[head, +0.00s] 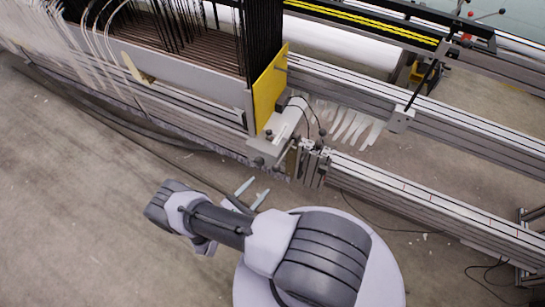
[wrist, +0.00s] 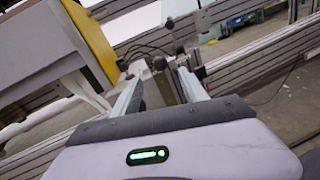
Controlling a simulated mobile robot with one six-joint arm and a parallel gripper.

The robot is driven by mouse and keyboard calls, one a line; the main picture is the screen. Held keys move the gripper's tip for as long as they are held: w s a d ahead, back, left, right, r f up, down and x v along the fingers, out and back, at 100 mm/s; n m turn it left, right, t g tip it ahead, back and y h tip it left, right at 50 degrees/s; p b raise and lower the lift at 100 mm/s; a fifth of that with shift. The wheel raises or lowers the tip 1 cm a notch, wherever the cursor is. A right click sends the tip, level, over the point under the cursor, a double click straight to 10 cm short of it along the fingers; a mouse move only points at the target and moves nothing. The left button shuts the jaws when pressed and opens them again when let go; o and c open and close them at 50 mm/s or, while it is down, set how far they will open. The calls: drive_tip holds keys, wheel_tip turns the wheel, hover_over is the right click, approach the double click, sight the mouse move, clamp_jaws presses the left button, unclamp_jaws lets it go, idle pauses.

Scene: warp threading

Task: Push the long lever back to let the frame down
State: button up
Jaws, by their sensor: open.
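A long dark lever (head: 424,84) rises at a tilt from a grey block on the rear rail in the head view, its knob near the top rail. A shorter upright lever (head: 321,138) with a black knob stands among clamps by the front rail; a knobbed lever (wrist: 170,24) shows beyond my fingers in the wrist view. I cannot tell which is meant. The frame (head: 215,75) with dark hanging threads ends in a yellow plate (head: 268,88). My gripper (head: 252,192) is open and empty, in front of the machine's lower bracket; it also shows in the wrist view (wrist: 160,78).
Slotted aluminium rails (head: 430,200) run right from the bracket (head: 275,138), which carries black knobs and cables. Cables lie on the concrete floor (head: 80,200). The floor left of my arm is clear.

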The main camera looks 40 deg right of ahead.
sight(279, 164)
drive_tip(key=d, duration=0.4)
drive_tip(key=w+d+b, duration=0.1)
drive_tip(key=d, duration=0.3)
drive_tip(key=w+d+b, duration=0.1)
drive_tip(key=d, duration=0.3)
drive_tip(key=shift+d+f, duration=0.15)
drive_tip(key=shift+d, duration=0.2)
drive_tip(key=shift+w+d, duration=0.15)
drive_tip(key=shift+d, duration=0.5)
clamp_jaws()
